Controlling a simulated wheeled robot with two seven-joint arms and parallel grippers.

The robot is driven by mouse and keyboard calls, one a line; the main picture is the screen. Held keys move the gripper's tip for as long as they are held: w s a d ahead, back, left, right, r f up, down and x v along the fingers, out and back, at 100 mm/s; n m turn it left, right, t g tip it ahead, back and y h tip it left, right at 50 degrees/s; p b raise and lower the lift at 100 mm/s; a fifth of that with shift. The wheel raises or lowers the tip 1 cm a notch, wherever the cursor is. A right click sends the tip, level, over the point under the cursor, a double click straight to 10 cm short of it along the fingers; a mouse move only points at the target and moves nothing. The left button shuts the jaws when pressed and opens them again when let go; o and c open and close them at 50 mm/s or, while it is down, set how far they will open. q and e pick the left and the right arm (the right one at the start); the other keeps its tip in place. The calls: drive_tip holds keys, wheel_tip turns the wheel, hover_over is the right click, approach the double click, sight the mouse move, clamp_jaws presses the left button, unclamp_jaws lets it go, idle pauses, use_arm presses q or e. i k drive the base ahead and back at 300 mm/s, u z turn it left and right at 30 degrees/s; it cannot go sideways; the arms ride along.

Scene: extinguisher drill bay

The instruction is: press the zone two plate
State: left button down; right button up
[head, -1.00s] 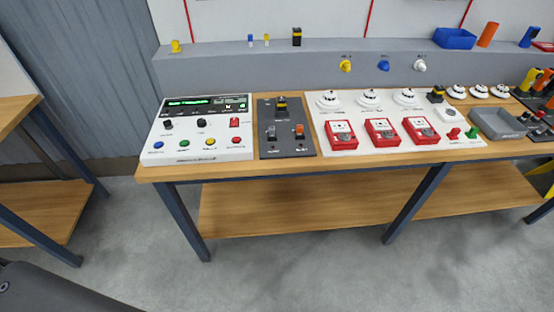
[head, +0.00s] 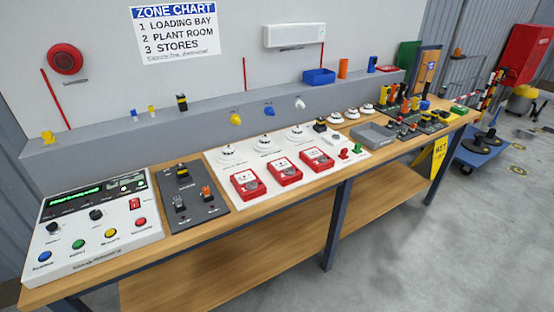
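Three red call points with white plates stand in a row on a white board (head: 352,157) on the bench: a left one (head: 249,184), a middle one (head: 284,170) and a right one (head: 317,159). Their small labels are too small to read, so I cannot tell by label which is zone two. A zone chart (head: 175,33) on the wall lists 1 Loading Bay, 2 Plant Room and 3 Stores. Neither of my grippers is in view.
White detectors stand behind the call points. A dark switch panel (head: 205,209) and a white control panel (head: 125,239) with coloured buttons lie left on the wooden bench (head: 248,218). A grey tray (head: 371,136) lies right. Floor in front is clear.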

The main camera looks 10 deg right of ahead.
sight(280, 164)
drive_tip(key=z, duration=0.5)
drive_tip(key=k, duration=0.6)
drive_tip(key=z, duration=0.7)
drive_tip(key=i, duration=1.2)
drive_tip(key=u, duration=0.75)
